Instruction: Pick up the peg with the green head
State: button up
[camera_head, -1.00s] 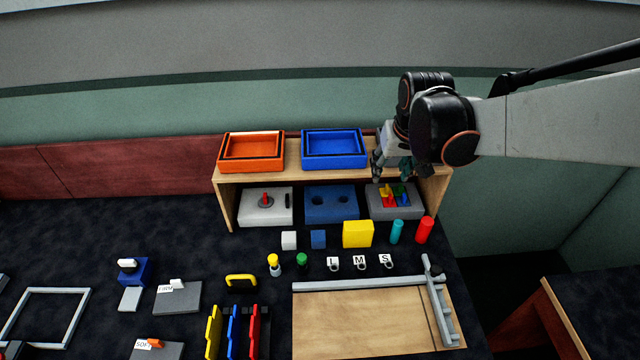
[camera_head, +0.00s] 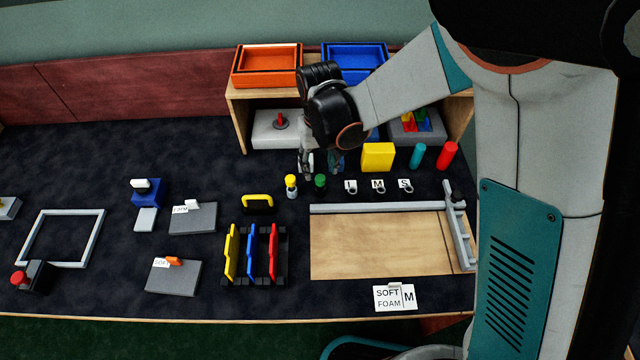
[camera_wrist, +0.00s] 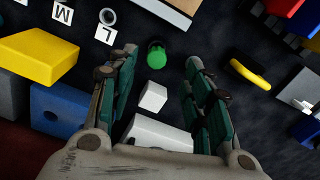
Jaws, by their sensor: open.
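The peg with the green head (camera_head: 320,182) stands on the dark table, just right of the yellow-headed peg (camera_head: 291,184). In the wrist view its green head (camera_wrist: 156,57) lies ahead of and between my fingertips, apart from both. My gripper (camera_head: 307,166) hangs behind and above the two pegs, open and empty. Its two fingers also show in the wrist view (camera_wrist: 160,62), spread on either side. A small white block (camera_wrist: 153,97) lies under the gap between the fingers.
A yellow block (camera_head: 377,156) and white letter tags (camera_head: 378,186) stand to the right of the peg. A yellow handle (camera_head: 258,200) is to its left. A wooden board with grey rails (camera_head: 380,245) lies in front. The shelf with orange and blue trays (camera_head: 266,80) is behind.

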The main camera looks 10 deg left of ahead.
aim_at(320, 178)
jog(key=f+b, duration=0.1)
jog(key=f, duration=0.1)
jog(key=f+b, duration=0.1)
jog(key=f, duration=0.2)
jog(key=f+b, duration=0.1)
jog(key=f, duration=0.1)
jog(key=shift+w+f, duration=0.3)
grip_shut()
